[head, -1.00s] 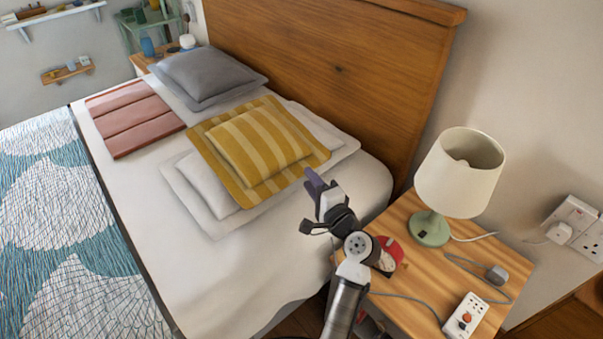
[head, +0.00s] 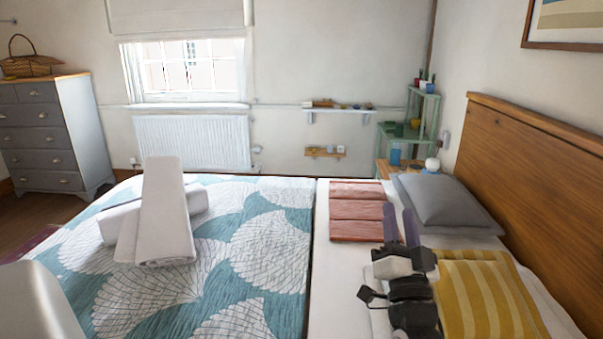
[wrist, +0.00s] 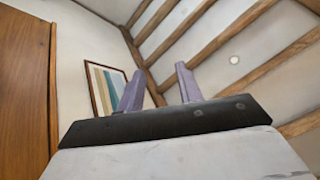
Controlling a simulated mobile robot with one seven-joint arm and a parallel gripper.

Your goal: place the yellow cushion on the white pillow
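The yellow striped cushion (head: 487,300) lies flat at the lower right of the head view, on the bed's head end. My arm covers its left part, and the frame cuts off its near edge. In the earlier head view it rests on the white pillow, whose edges stick out around it. Now the pillow is almost wholly hidden and hard to tell from the white sheet. My gripper (head: 402,216) is raised beside the cushion's far left corner, fingers upward, apart and empty. The wrist view shows the two separated purple fingers (wrist: 160,82) against ceiling and wall.
A grey pillow (head: 445,200) and a folded pink blanket (head: 356,210) lie beyond the cushion. The wooden headboard (head: 525,165) stands on the right. Rolled white towels (head: 165,215) lie on the patterned quilt (head: 265,262). Green shelves (head: 407,130) stand in the far corner.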

